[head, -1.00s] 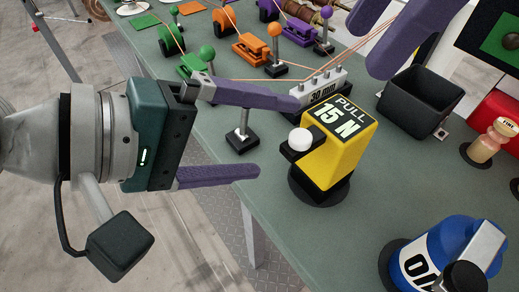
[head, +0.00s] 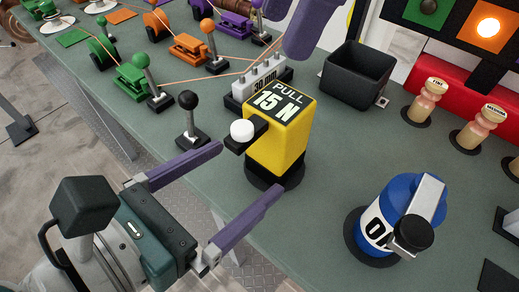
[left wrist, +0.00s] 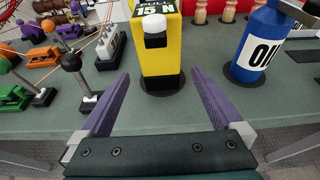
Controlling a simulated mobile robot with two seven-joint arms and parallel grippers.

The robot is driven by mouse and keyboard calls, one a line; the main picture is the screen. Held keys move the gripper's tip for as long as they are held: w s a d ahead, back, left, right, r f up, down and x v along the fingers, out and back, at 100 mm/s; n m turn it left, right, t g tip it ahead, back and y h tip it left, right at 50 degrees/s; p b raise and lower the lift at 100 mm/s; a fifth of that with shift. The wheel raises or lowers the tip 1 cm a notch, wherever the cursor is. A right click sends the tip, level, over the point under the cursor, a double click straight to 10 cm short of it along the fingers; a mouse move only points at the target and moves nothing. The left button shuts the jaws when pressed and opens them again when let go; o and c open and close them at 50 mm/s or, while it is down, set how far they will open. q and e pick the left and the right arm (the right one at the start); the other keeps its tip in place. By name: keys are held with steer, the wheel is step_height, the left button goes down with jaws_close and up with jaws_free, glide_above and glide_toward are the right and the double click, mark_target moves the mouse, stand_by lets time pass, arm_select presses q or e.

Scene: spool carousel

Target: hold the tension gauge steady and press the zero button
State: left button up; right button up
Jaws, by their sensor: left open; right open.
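The tension gauge (head: 282,130) is a yellow block with a black top label reading "PULL 15 N", upright on a round black base on the green bench. Its white button (head: 242,130) sits on a black bracket on its left side. My left gripper (head: 243,173) is open, its purple fingers pointing at the gauge with nothing between them. In the left wrist view the gauge (left wrist: 160,55) stands just beyond the fingertips, between their lines, with the button (left wrist: 154,24) facing me. My right gripper (head: 315,28) shows only as purple fingers at the top, behind the gauge.
A blue bottle (head: 378,222) stands right of the gauge. A black bin (head: 355,78) is behind it. A black-knobbed lever (head: 190,130) stands near the left gripper's upper finger. Strands run to a "30 MM" block (head: 256,85). Wooden pegs (head: 421,104) stand at right.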

mark_target(262, 157)
arm_select(q)
steer(key=x, duration=0.6)
steer(key=shift+c, duration=0.2)
steer(key=c, duration=1.5)
jaws_close()
arm_select(e)
steer(key=shift+c, duration=0.2)
jaws_close()
